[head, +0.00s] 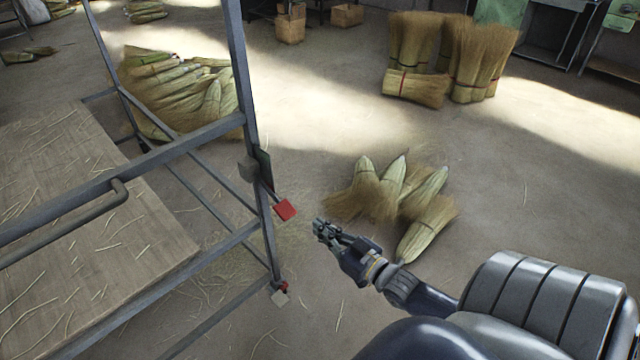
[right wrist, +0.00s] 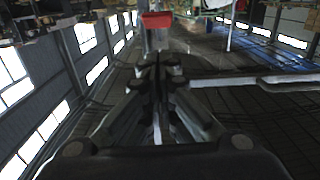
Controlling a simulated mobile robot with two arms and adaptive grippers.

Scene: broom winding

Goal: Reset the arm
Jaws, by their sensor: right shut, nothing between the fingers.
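My right gripper (head: 320,228) is in the lower middle of the head view, shut and empty. Its tip points up and left, near a red pedal (head: 285,210) on the metal frame (head: 250,130), with a small visible gap between them in the picture. In the right wrist view the closed fingers (right wrist: 157,62) meet in the middle, and the red pedal (right wrist: 157,20) shows just beyond them. My left gripper is not in either view.
A wooden board (head: 150,225) strewn with straw lies inside the frame at left. Several broom bundles (head: 425,215) lie on the floor beyond my right gripper. A straw pile (head: 180,90) and standing bundles (head: 470,60) are farther back. Floor between them is open.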

